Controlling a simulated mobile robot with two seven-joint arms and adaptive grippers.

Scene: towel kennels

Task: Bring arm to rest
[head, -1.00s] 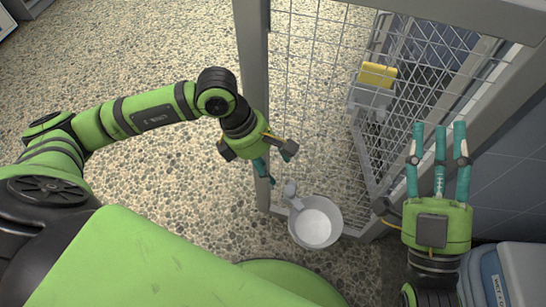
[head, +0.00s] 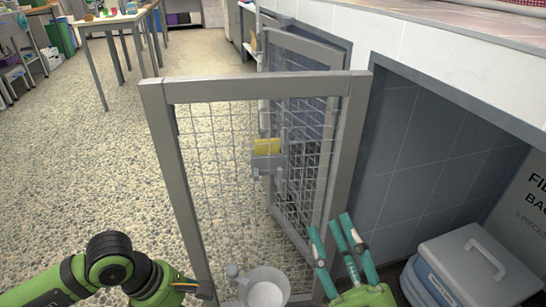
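My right gripper (head: 338,238) is at the lower right, in front of the dark kennel opening. Its teal fingers point up and stand apart, with nothing between them. My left arm comes in at the bottom left, bent at a dark joint. My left gripper (head: 192,287) is near the bottom edge, by the lower left post of the open mesh door (head: 160,140). Its fingers are mostly hidden or cut off, so its opening does not show. A light metal bowl (head: 265,292) is at the door's foot, between the two grippers and apart from both.
A second mesh door (head: 305,50) with a yellow-and-grey piece (head: 267,147) stands behind. A blue-grey lidded bin (head: 475,270) is at the lower right, under a tiled counter (head: 440,60). A table (head: 115,22) is far back. Pebbled floor at left is clear.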

